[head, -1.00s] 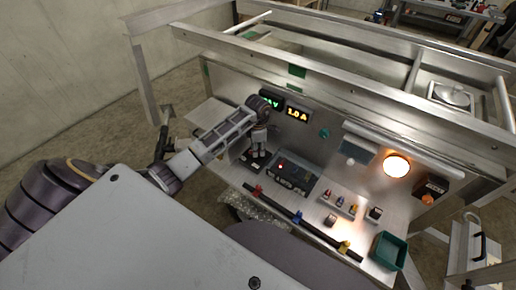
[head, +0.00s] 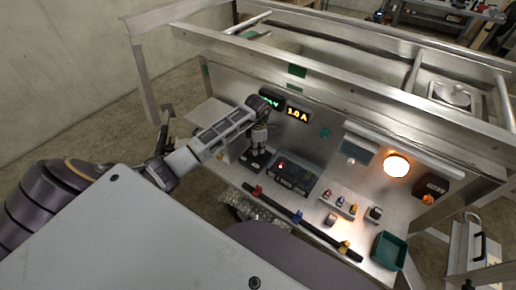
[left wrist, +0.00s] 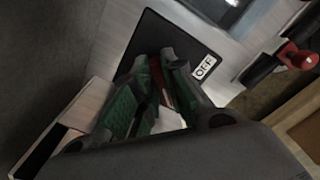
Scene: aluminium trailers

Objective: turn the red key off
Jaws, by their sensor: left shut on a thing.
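My left gripper (head: 258,152) points down over a black plate (head: 249,162) at the left of the sloping metal panel. In the left wrist view its green-padded fingers (left wrist: 160,78) are shut on the red key (left wrist: 167,88), of which only a narrow red part shows between them. The black plate (left wrist: 140,45) lies behind the fingers, with a white OFF label (left wrist: 205,67) to their right. How far the key is turned cannot be told. My right gripper is not in view.
A dark box with a red light (head: 292,175) sits right of the gripper. A glowing round lamp (head: 397,166), small coloured parts and a green bin (head: 389,251) are farther right. A black rail (head: 300,221) runs along the front edge.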

